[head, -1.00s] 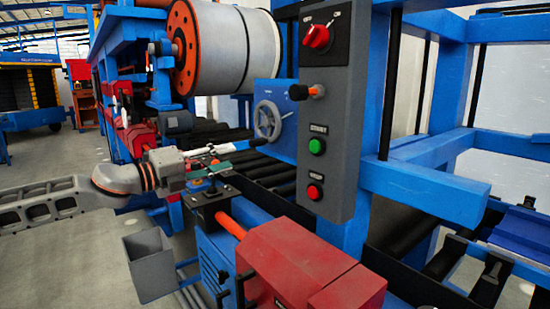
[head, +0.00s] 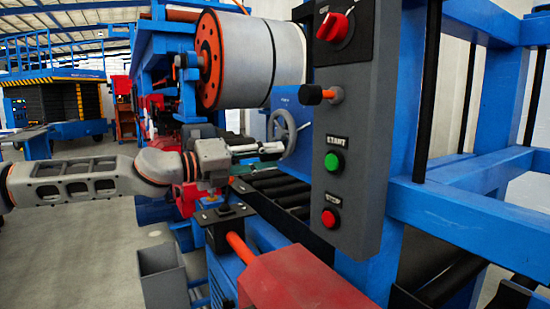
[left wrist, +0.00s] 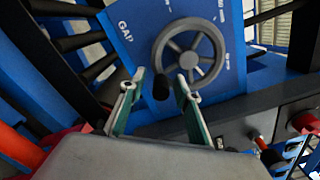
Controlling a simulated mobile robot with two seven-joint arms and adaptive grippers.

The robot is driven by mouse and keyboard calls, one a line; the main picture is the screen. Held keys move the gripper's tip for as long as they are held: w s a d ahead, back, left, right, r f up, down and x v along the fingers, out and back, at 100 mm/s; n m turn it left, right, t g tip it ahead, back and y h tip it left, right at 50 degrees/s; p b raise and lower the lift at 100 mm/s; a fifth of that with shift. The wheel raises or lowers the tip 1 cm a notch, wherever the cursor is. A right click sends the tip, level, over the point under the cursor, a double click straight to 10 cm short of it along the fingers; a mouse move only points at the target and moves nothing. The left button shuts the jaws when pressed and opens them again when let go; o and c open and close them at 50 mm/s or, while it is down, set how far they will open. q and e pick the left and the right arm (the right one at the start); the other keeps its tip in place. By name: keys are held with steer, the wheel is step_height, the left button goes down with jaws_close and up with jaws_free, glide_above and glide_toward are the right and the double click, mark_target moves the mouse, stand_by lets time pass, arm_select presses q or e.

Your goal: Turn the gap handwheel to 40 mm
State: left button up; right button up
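The grey spoked gap handwheel (head: 281,126) is on a blue panel (head: 296,155) behind the control box. In the left wrist view the wheel (left wrist: 189,58) faces me, with the word GAP printed to its left. Smaller marks beside it are too small to read. A black knob (left wrist: 161,87) shows at the wheel's lower left. My left gripper (head: 274,148) is at the wheel's lower edge. In the left wrist view its two fingers (left wrist: 160,80) are apart, one on each side of the knob. Contact with the knob cannot be told. My right gripper is out of view.
A grey control box (head: 350,150) with a red rotary switch (head: 332,27), a green START button (head: 333,162) and a red STOP button (head: 330,218) stands right of the wheel. Black rollers (head: 283,187) lie below. A grey bin (head: 165,280) stands lower left.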

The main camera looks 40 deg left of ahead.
mark_target(290, 129)
arm_select(q)
steer(key=shift+s+r, duration=0.1)
jaws_close()
steer(key=shift+s+d, duration=0.1)
